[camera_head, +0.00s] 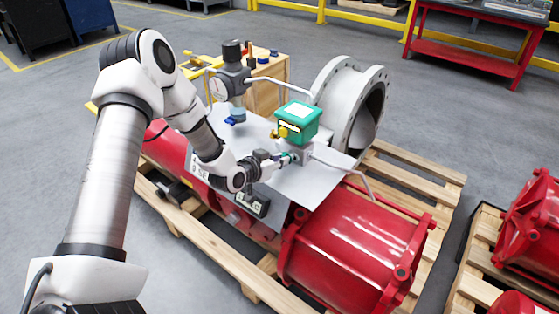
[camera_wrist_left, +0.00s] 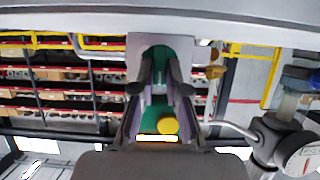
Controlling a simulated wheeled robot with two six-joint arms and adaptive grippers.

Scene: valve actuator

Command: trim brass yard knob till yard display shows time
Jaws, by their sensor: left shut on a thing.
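In the head view a green box (camera_head: 297,118) with a pale label sits on the grey valve mount, with a yellow-brass knob (camera_head: 282,132) on its near side. My left gripper (camera_head: 287,157) is shut on a small part just below the green box. The fingers hide most of that part, so I cannot tell whether it is the brass yard knob. A dark box with a pale face (camera_head: 252,205), perhaps the display, hangs below the plate; its reading is illegible. My right gripper is out of view.
A red cylinder (camera_head: 350,248) and a grey flanged ring (camera_head: 350,95) flank the plate (camera_head: 312,187) on a wooden pallet (camera_head: 405,178). A thin grey pipe (camera_head: 345,172) runs right of the gripper. A round gauge (camera_head: 218,88) stands behind left.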

